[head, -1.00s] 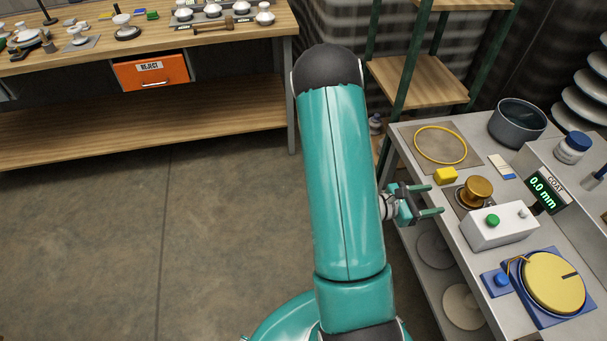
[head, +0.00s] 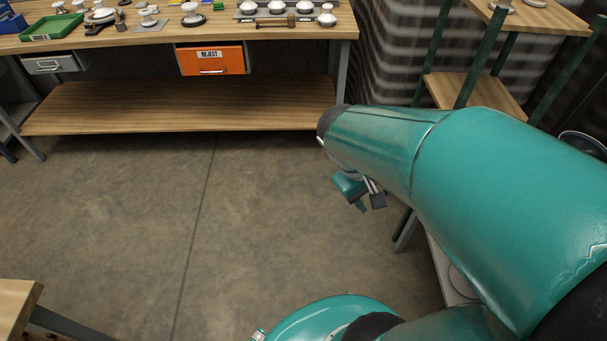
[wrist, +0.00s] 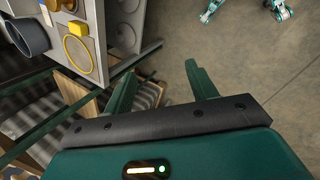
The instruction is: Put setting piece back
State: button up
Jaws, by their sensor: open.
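My gripper (head: 360,190) hangs over the open floor, left of the bench, with its fingers apart. I cannot tell which object is the setting piece. In the wrist view, the grey bench (wrist: 148,50) is at the upper left, outside the fingers. In the head view my arm hides most of that bench.
A wooden workbench (head: 110,45) at the back holds white insulators, a green tray (head: 52,27) and tools. An orange REJECT drawer (head: 211,60) is under it. A wooden shelf rack (head: 480,95) stands at right. The middle floor is clear.

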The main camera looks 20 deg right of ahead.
jog(key=o, duration=0.3)
jog(key=a+r+t+y, duration=0.2)
jog(key=a+r+t, duration=0.1)
jog(key=a+r, duration=0.2)
jog(key=w+a+r+t+y, duration=0.1)
jog(key=a+r, duration=0.4)
jog(key=a, duration=0.5)
jog(key=t+y, duration=0.1)
jog(key=t, duration=0.1)
jog(key=shift+m+t+y, duration=0.3)
jog(key=shift+m+y, duration=0.1)
jog(key=o, duration=0.4)
jog(key=shift+a+r, duration=0.1)
jog(key=shift+r, duration=0.05)
jog(key=shift+c, duration=0.2)
jog(key=shift+o, duration=0.6)
